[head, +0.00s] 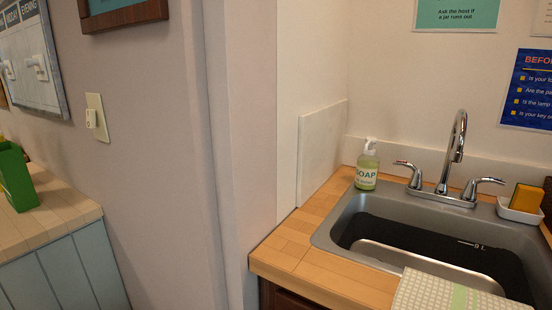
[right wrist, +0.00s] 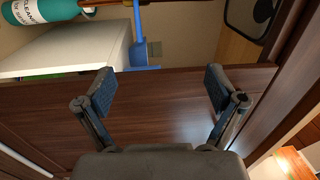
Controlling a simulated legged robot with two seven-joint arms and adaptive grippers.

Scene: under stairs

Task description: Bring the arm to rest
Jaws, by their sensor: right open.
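My right gripper (right wrist: 160,92) shows in the right wrist view. Its two fingers are spread wide and nothing is between them. Behind the fingers is a dark brown wooden panel or board (right wrist: 160,115), and I cannot tell whether the fingers touch it. Neither gripper and neither arm shows in the head view. My left gripper is in no view.
The head view shows a sink (head: 330,235) in a wooden counter (head: 290,250), with a soap bottle (head: 367,166), faucet (head: 452,160), sponge (head: 527,198) and cloth (head: 455,292). A green box (head: 16,178) stands left. The wrist view shows a teal cleaner bottle (right wrist: 45,10) and blue object (right wrist: 139,50).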

